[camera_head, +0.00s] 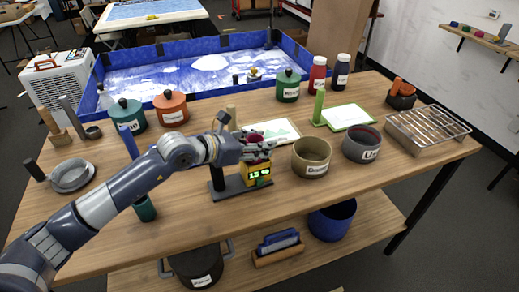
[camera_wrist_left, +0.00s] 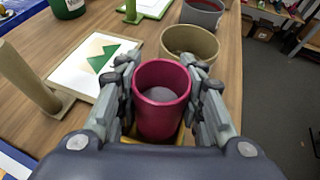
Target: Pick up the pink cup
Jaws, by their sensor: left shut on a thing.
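The pink cup (camera_wrist_left: 162,98) sits upright between the two fingers of my left gripper (camera_wrist_left: 165,100) in the left wrist view. The fingers are shut on its sides. In the head view, the left gripper (camera_head: 258,150) is over the yellow device with a lit display (camera_head: 257,173), and only a little of the cup shows between the fingers. A yellow edge shows just below the cup in the wrist view; I cannot tell whether the cup touches it. My right gripper is not in view.
A tan pot (camera_head: 311,158) and a grey pot (camera_head: 361,146) stand right of the gripper. A picture board (camera_head: 270,132) lies behind it. A wire rack (camera_head: 428,127) is at the right. Green (camera_head: 127,114) and orange (camera_head: 171,107) lidded pots stand at the left back. The front wooden tabletop is mostly clear.

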